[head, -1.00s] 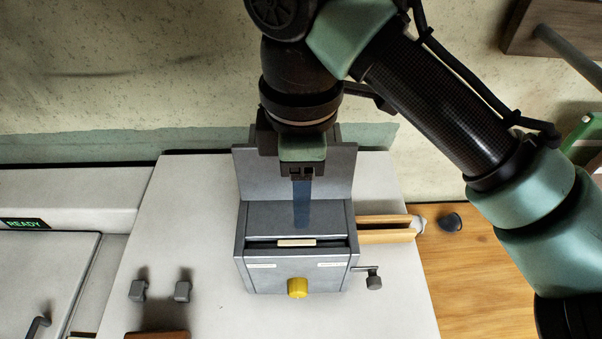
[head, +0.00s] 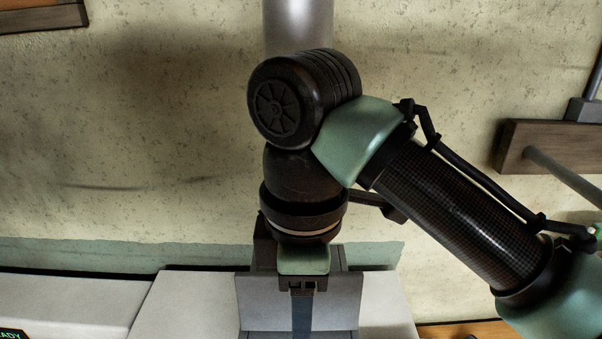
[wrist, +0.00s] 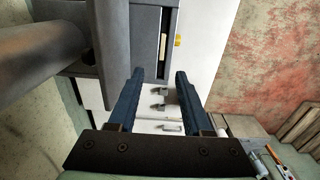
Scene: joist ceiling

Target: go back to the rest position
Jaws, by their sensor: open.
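My gripper (head: 302,318) is above the grey machine (head: 345,290), in front of its raised back panel in the head view. In the wrist view my gripper (wrist: 158,74) has two blue fingers set apart, with nothing between them. In the head view the front of the machine is cut off by the lower edge.
A white worktop (head: 190,300) lies around the machine. A wooden wall bracket (head: 545,150) is at the right. The wall behind my arm is mostly bare.

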